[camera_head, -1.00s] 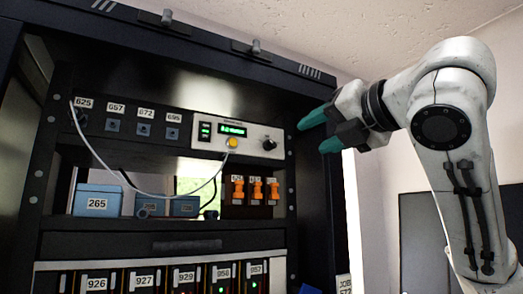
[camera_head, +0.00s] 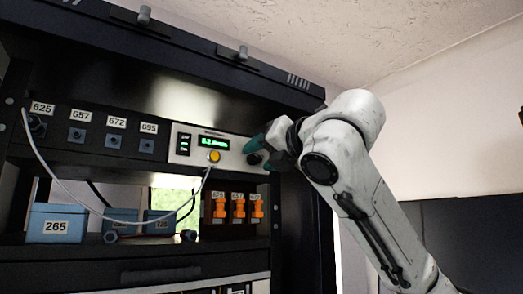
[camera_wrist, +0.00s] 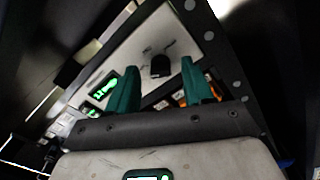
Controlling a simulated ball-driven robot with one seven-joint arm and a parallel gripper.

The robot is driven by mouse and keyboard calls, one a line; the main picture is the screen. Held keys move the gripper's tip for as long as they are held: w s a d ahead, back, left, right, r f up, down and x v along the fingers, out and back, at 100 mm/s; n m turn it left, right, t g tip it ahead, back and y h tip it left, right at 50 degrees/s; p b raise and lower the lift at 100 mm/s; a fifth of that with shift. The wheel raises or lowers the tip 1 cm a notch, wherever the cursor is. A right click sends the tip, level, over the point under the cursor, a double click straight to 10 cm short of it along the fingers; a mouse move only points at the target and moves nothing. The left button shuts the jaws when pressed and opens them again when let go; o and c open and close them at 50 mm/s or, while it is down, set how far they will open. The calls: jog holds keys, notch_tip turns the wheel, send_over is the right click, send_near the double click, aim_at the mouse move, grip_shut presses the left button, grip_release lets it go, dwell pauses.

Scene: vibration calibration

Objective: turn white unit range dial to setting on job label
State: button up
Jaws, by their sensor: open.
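The white unit (camera_head: 183,151) is set in the upper rack, with a lit green display (camera_head: 215,142) whose text is too blurred to read surely, and a yellow button (camera_head: 214,157). Its black range dial (camera_head: 254,159) is at its right end. In the wrist view the dial (camera_wrist: 160,66) shows between my two teal fingers, near their tips. My gripper (camera_head: 257,154) is open at the unit's right end, its fingers on either side of the dial; I cannot tell whether they touch it. The job label is not in view now.
A white cable (camera_head: 60,182) loops from the left panel to the unit. Numbered sockets sit left of the unit. Blue boxes (camera_head: 57,224) and orange switches (camera_head: 238,207) are below. The rack's right post (camera_head: 310,225) stands close beside my arm.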

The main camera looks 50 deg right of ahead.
jog(key=shift+w+d, duration=0.15)
jog(key=shift+w, duration=0.25)
grip_shut()
